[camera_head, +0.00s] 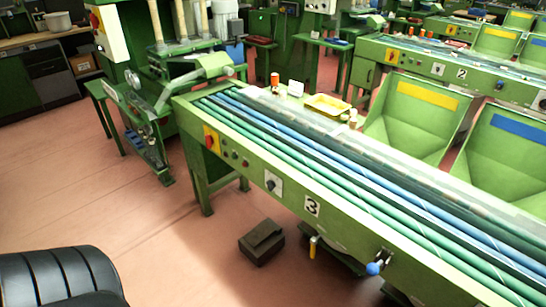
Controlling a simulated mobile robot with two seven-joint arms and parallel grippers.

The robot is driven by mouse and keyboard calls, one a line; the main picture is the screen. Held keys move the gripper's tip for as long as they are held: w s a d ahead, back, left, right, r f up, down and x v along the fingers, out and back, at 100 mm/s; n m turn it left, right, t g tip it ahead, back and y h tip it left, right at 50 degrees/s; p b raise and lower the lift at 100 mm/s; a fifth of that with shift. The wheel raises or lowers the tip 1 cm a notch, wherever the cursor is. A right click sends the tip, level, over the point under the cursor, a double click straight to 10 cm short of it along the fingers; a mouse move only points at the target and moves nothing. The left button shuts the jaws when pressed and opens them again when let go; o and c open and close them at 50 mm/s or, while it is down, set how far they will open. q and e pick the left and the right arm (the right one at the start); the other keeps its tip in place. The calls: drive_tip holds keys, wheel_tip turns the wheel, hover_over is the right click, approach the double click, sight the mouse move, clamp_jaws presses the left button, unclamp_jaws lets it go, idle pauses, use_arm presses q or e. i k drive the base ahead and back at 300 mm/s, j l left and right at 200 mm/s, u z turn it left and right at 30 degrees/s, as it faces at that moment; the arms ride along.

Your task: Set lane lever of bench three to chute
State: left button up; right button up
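Bench three (238,168) is a long green conveyor bench with a "3" plate (312,206) on its front. A lever with a blue ball knob (374,268) sticks out from the front panel, right of the plate. A yellow handle (312,247) hangs below the bench edge, left of that lever. A black rotary knob on a pale plate (273,184) sits left of the number. I cannot tell which one is the lane lever, nor read any position marks. Neither of my grippers is in view.
Green chutes with a yellow label (427,95) and a blue label (519,128) stand behind the bench. A dark box (262,241) lies on the floor before it. A black padded seat (62,277) is at lower left. The floor between is clear.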

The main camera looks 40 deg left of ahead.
sight(373, 268)
drive_tip(key=i+j+u, duration=0.25)
drive_tip(key=u, duration=0.15)
drive_tip(key=i+u, duration=0.4)
drive_tip(key=z, duration=2.4)
drive_tip(key=j+z, duration=0.1)
drive_tip(key=z, duration=0.3)
drive_tip(key=k+u, duration=0.15)
drive_tip(key=u, duration=0.3)
drive_tip(key=k+j+u, duration=0.1)
drive_tip(key=u, duration=0.3)
drive_tip(key=k+j+u, duration=0.15)
drive_tip(key=u, duration=0.3)
